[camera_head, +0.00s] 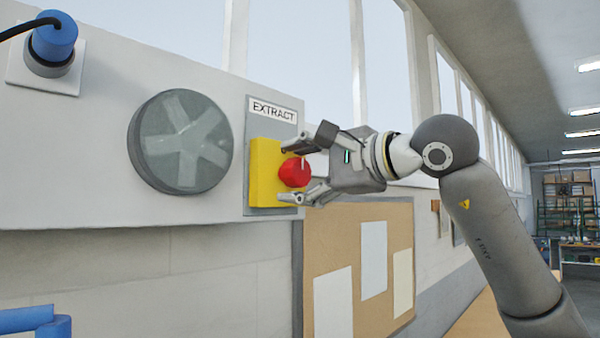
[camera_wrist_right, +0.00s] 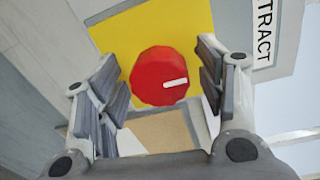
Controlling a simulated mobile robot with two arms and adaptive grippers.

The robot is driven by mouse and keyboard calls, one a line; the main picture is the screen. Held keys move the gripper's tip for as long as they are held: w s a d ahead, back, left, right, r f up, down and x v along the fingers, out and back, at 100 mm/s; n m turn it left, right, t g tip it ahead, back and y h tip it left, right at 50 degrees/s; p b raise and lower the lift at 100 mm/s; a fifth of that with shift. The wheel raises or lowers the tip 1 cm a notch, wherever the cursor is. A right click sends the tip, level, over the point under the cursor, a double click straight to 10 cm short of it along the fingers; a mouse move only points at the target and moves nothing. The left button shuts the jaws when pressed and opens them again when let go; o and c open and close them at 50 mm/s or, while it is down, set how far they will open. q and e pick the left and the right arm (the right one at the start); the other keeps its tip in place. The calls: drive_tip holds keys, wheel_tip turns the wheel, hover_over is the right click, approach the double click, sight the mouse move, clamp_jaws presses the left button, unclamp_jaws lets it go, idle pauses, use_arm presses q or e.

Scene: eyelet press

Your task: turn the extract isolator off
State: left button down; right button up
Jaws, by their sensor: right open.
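The extract isolator is a red rotary knob (camera_head: 295,172) on a yellow plate (camera_head: 264,172), under a label reading EXTRACT (camera_head: 273,111). My right gripper (camera_head: 304,167) is open, with one finger above the knob and one below it in the head view. In the right wrist view the knob (camera_wrist_right: 160,76) sits between the open fingers, with gaps on both sides. A white mark on the knob lies nearly crosswise there, toward the right finger. In the head view the mark is hard to read. My left gripper is not in view.
A round grey fan cover (camera_head: 180,142) is on the same wall panel, left of the isolator. A blue plug (camera_head: 53,38) with a cable is at the upper left. A pinboard (camera_head: 334,250) with papers hangs below. Blue pipework (camera_head: 35,321) shows at the lower left.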

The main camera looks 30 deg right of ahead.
drive_tip(key=v, duration=1.2)
